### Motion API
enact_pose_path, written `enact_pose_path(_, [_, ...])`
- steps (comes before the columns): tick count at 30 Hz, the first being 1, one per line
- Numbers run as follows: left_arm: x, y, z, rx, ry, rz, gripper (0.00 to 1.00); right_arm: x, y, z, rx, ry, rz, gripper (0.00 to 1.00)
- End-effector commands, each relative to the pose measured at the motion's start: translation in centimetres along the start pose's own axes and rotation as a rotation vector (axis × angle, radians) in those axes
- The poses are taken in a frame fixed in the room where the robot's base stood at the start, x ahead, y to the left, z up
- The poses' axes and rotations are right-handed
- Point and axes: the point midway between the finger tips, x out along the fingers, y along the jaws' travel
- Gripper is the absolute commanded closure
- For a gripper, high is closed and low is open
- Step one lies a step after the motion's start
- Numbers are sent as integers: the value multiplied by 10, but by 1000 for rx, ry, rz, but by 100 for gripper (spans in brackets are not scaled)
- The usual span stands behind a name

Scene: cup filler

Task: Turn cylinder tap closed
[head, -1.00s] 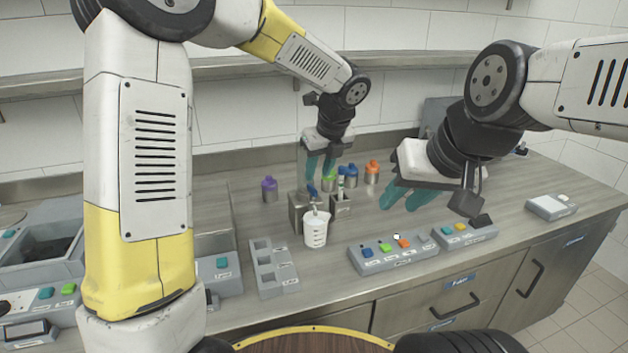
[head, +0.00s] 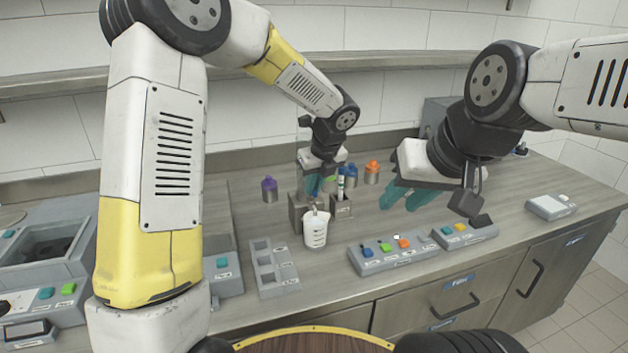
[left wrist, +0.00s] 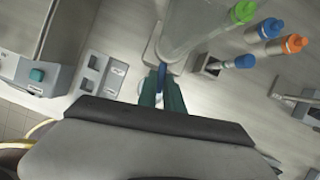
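The clear cylinder stands on a grey metal holder (head: 297,213) and is partly hidden by my left arm in the head view; it shows as a see-through shape in the left wrist view (left wrist: 192,28). Its blue tap handle (left wrist: 161,76) lies between the teal fingers of my left gripper (left wrist: 161,90), with narrow gaps beside it. In the head view my left gripper (head: 318,186) is low in front of the cylinder and hides most of the tap. A white beaker (head: 315,232) stands just below the tap. My right gripper (head: 402,196) is open and empty.
Behind stand a purple-capped bottle (head: 269,190), an orange-capped bottle (head: 372,172) and others. A small holder (head: 341,208) with a pen-like item is right of the beaker. A grey rack (head: 262,246) and a button panel (head: 350,255) lie in front.

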Motion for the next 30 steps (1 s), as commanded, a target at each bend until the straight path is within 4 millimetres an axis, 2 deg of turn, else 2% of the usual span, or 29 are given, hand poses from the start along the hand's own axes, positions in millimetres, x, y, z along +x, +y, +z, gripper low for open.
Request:
enact_pose_path(14, [0,-2,-1,-81,2,35,100,0,0,0,0,0,0,67])
enact_pose_path(30, [1,-8,0,-512,2,213,100,0,0,0,0,0,0,67])
